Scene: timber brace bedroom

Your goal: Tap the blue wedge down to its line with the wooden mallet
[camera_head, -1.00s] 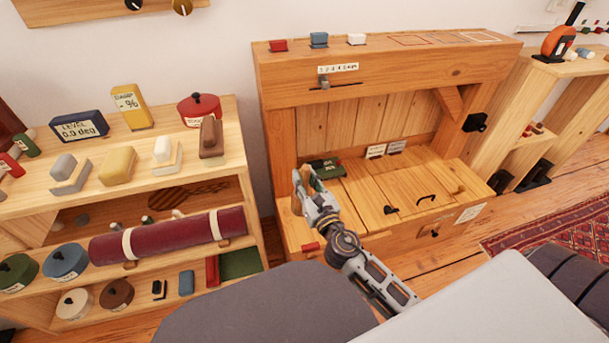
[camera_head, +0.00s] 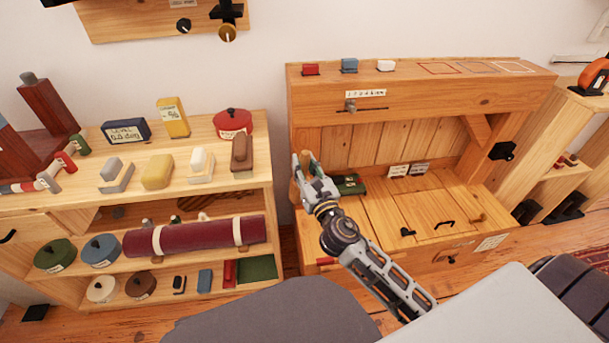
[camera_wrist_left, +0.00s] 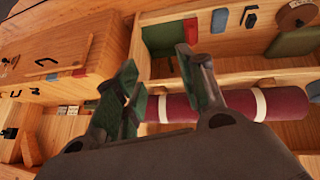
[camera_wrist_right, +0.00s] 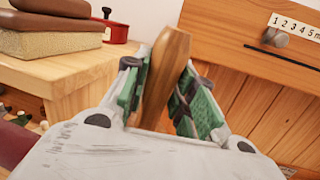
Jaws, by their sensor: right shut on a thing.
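The blue wedge (camera_head: 349,65) sits on the top beam of the timber bench, between a red wedge (camera_head: 310,70) and a white wedge (camera_head: 386,66). Its line cannot be made out. My right gripper (camera_head: 303,168) is beside the bench's left post, below the beam. It is shut on a brown wooden handle (camera_wrist_right: 166,75), which stands up between the fingers in the right wrist view. I take it for the mallet's handle; no mallet head shows. My left gripper (camera_wrist_left: 158,88) is open and empty in the left wrist view, outside the head view.
A shelf unit (camera_head: 262,178) at left holds blocks, a red pot (camera_head: 233,123), round tins and a maroon roll (camera_head: 195,236). The timber bench (camera_head: 420,95) has a slider (camera_head: 350,106) on its front beam. Another wooden unit stands at far right.

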